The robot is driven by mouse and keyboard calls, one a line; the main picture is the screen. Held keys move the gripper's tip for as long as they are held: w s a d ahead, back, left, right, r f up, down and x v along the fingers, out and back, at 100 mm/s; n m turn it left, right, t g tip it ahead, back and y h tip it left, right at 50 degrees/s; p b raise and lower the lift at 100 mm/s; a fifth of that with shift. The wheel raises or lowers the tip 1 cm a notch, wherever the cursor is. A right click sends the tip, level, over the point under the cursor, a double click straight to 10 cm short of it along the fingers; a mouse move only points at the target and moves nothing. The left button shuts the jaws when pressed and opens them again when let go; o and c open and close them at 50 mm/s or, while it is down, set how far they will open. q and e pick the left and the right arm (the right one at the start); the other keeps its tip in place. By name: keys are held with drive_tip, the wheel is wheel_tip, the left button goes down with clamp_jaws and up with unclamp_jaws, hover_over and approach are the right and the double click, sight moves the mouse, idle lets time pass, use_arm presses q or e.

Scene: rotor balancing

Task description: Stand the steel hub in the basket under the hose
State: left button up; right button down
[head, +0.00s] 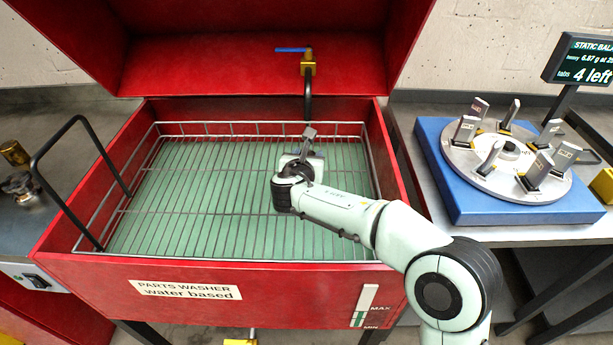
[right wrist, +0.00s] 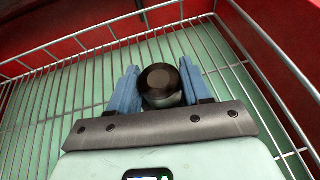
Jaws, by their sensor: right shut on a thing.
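The steel hub (right wrist: 161,86) shows in the right wrist view as a dark, shiny round end between the two blue fingers. My right gripper (right wrist: 161,88) is shut on it. In the head view my right gripper (head: 303,163) is over the right, back part of the wire basket (head: 190,205), and my own wrist hides the hub there. I cannot tell whether the hub touches the basket floor. The black hose (head: 308,97) hangs from a brass valve with a blue handle, just behind and above my gripper. My left gripper is not in view.
The basket sits in a red parts washer (head: 290,280) with its lid up. A tall black handle (head: 77,150) rises at the basket's left. The basket's left and middle are clear. A rotor with several tabs (head: 505,155) lies on a blue base (head: 530,212) at right.

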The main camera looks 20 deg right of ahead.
wheel_tip(320, 180, down, 3)
drive_tip(key=shift+b, duration=0.55)
drive_tip(key=shift+f, duration=0.6)
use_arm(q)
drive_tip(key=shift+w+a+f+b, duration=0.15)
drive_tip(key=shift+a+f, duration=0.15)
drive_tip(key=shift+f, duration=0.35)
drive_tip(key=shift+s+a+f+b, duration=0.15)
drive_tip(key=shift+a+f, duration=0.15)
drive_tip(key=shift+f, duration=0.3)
use_arm(e)
drive_tip(key=shift+f, duration=0.25)
drive_tip(key=shift+f, duration=0.1)
drive_tip(key=shift+c, duration=2.4)
unclamp_jaws()
drive_tip(key=shift+f, duration=0.1)
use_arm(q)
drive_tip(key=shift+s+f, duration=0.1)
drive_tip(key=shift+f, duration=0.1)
